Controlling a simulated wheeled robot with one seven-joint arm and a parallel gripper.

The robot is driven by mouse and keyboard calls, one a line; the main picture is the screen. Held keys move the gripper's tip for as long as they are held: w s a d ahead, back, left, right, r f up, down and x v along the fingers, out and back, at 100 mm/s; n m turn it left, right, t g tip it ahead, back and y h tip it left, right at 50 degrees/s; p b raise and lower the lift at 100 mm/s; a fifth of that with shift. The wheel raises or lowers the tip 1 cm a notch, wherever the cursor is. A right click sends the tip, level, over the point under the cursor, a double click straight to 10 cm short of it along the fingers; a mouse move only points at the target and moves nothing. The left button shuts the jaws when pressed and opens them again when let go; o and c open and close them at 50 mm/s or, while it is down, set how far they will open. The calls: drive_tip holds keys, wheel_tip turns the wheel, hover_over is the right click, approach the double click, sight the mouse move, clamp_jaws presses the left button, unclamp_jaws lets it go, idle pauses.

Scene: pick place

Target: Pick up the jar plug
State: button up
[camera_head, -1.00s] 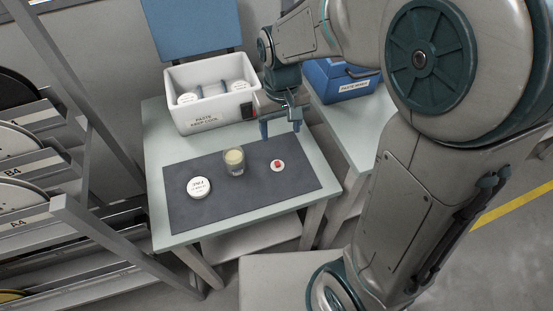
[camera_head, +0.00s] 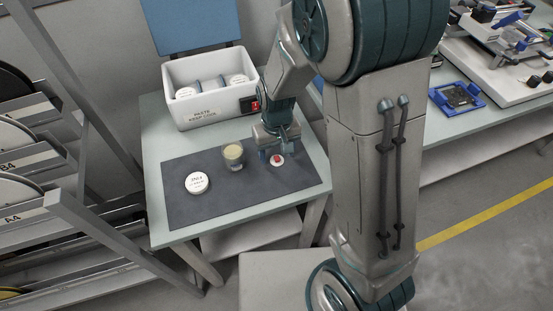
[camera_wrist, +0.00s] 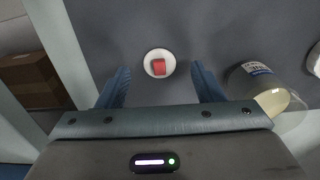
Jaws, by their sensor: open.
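The jar plug is a small white disc with a red raised grip (camera_head: 277,160). It lies flat on the dark mat at the right. In the wrist view the plug (camera_wrist: 159,63) sits between and just ahead of my two blue fingertips, with a gap on each side. My gripper (camera_head: 279,154) is open and empty, low over the mat near the plug; its fingers also show in the wrist view (camera_wrist: 160,82). I cannot tell the exact height left between fingertips and mat.
A white labelled lid (camera_head: 197,183) lies further left on the dark mat (camera_head: 225,205). A white open box (camera_head: 203,118) holding jars stands behind.

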drive_tip(key=shift+f, duration=0.55)
clamp_jaws()
